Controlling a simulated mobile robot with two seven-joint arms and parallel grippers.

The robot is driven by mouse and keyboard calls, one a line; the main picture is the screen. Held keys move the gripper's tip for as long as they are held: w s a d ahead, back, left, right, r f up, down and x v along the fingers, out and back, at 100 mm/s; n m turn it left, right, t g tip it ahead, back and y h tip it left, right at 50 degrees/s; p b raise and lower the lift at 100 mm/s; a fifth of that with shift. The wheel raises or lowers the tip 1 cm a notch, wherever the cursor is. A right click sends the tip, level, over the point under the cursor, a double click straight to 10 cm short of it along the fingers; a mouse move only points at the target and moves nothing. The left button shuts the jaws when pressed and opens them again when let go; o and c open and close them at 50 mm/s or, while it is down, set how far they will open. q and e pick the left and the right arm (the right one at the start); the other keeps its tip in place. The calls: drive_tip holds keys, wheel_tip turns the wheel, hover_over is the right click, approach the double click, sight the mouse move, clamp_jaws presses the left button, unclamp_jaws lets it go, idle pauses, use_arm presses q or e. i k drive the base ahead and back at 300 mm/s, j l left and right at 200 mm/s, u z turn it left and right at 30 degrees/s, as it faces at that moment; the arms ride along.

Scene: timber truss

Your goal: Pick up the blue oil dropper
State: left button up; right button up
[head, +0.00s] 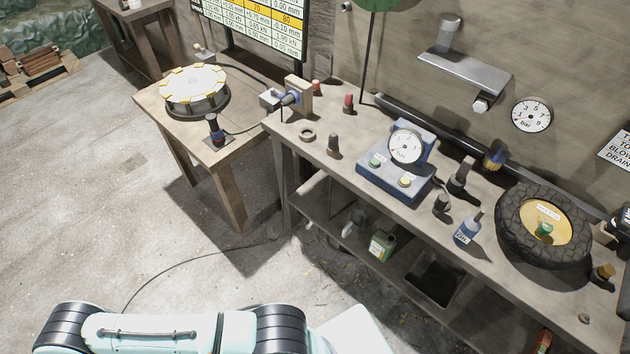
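A small blue bottle with a narrow grey top and a white label, which looks like the blue oil dropper (467,230), stands upright near the front edge of the workbench (315,158). It is between a small dark cup (441,204) and the tyre (515,244). The print on its label is too small to read surely. Neither of my grippers is in view. Only pale arm or body parts of mine show along the bottom edge, well apart from the bench.
A blue gauge box (390,182) stands left of the bottle on the bench. A green-labelled can (381,244) is on the lower shelf. A side table (165,118) holds a round yellow-marked drum (194,86).

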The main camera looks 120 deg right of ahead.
sight(471, 226)
drive_tip(key=k+z, duration=0.1)
drive_tip(key=z, duration=5.1)
